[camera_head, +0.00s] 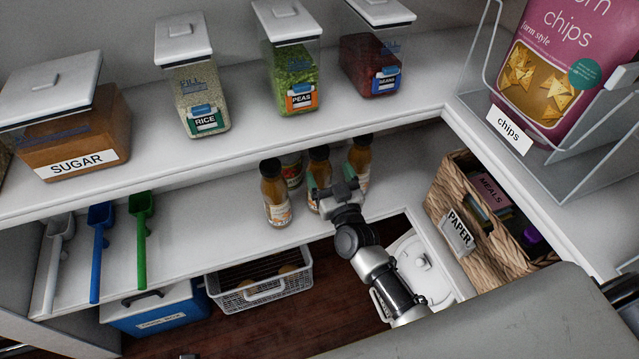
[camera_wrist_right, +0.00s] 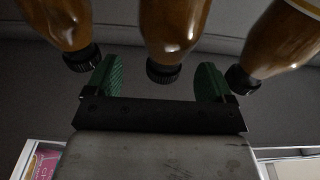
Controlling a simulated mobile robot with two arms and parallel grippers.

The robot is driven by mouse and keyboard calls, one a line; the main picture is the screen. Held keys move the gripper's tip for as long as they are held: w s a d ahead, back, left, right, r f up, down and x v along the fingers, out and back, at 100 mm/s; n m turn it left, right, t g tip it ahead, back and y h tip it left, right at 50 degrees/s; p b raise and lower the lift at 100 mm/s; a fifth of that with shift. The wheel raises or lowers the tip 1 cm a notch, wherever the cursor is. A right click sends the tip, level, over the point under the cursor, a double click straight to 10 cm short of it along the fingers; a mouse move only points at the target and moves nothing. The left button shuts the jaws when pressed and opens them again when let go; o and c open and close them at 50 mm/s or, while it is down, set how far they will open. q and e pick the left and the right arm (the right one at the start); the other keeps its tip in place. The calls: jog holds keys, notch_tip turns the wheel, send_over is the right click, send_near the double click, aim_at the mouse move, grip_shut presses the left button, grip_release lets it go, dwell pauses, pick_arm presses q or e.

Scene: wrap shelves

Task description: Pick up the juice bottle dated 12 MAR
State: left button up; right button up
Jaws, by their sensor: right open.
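Three orange-brown juice bottles with black caps stand in a row on the lower shelf: a left one (camera_head: 275,192), a middle one (camera_head: 319,172) and a right one (camera_head: 361,162). Date text is too small to read. My right gripper (camera_head: 332,190) is open in front of the middle bottle, partly hiding it and the right one. The right wrist view is upside down; there the open green-padded fingers (camera_wrist_right: 153,80) stand either side of the middle bottle's cap (camera_wrist_right: 163,72), with the other bottles (camera_wrist_right: 62,22) outside them. I cannot tell whether anything touches. My left gripper is not in view.
A jar (camera_head: 292,168) stands behind the bottles. Lidded containers of sugar (camera_head: 62,125), rice (camera_head: 197,90), peas (camera_head: 292,65) and beans (camera_head: 373,60) stand on the upper shelf. A wicker basket (camera_head: 445,205) is to the right. Three scoops (camera_head: 100,235) lie left; the shelf between is clear.

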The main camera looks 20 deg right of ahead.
aim_at(322, 164)
jog(key=w, duration=0.1)
jog(key=w+r, duration=0.1)
jog(key=w+a, duration=0.1)
jog(key=w, duration=0.1)
jog(key=shift+w+r+b, duration=0.1)
jog(key=shift+r+b, duration=0.1)
jog(key=shift+b, duration=0.1)
jog(key=shift+w, duration=0.45)
jog(key=shift+r, duration=0.1)
grip_shut()
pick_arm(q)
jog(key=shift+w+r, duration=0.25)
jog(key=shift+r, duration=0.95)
pick_arm(e)
jog(key=shift+r, duration=0.1)
